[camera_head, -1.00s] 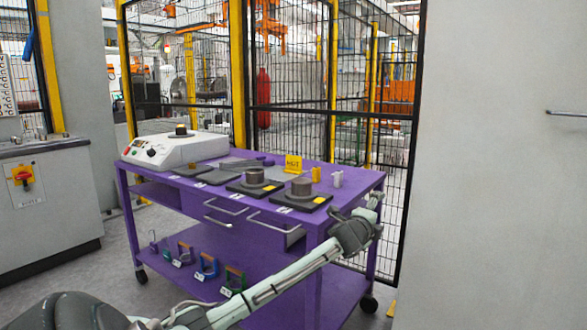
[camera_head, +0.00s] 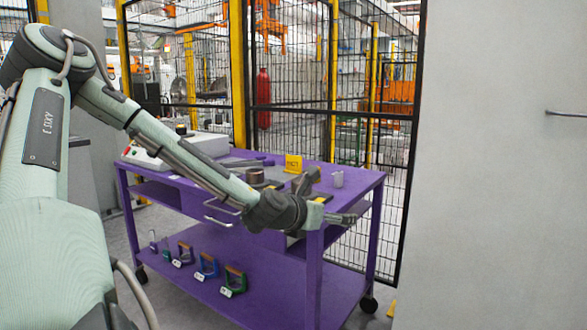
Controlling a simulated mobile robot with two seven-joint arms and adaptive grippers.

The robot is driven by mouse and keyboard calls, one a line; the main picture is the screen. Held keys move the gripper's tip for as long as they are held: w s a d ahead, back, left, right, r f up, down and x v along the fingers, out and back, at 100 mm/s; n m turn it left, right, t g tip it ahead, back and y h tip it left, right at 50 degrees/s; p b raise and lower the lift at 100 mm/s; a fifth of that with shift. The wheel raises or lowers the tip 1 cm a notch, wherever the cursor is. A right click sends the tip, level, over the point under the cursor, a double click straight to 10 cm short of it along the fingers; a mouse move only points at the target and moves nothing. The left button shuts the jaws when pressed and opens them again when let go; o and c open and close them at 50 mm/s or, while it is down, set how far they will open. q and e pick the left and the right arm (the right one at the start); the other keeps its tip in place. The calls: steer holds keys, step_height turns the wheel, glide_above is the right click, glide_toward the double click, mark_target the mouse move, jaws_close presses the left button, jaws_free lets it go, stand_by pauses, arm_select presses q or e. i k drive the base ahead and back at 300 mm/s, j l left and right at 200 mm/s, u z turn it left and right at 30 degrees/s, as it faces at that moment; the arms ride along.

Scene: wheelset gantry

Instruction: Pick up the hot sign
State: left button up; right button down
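The hot sign (camera_head: 293,164) is a small yellow upright plate with dark lettering. It stands on the top of the purple cart (camera_head: 357,183), towards the back edge. My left arm comes in from the left and reaches across the cart's front. My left gripper (camera_head: 335,195) is over the cart's front right corner, to the right of and nearer than the sign. Its two fingers look spread apart, with nothing seen between them. The sign is apart from the gripper. My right gripper is not in view.
A white machine (camera_head: 208,143) is at the cart's left end. My arm hides part of the tabletop. A mesh fence (camera_head: 290,120) stands behind, a grey wall (camera_head: 500,200) at right.

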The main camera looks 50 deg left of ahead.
mark_target(294, 164)
steer(key=i+j, duration=0.15)
steer(key=j, duration=0.25)
steer(key=i+j, duration=0.1)
steer(key=j, duration=0.25)
steer(key=i+j, duration=0.15)
steer(key=j, duration=0.25)
steer(key=i+j, duration=0.1)
steer(key=j, duration=0.3)
steer(key=i+j, duration=0.15)
steer(key=j, duration=0.2)
steer(key=i+j, duration=0.1)
steer(key=j, duration=0.3)
steer(key=i+j, duration=0.15)
steer(key=j, duration=0.25)
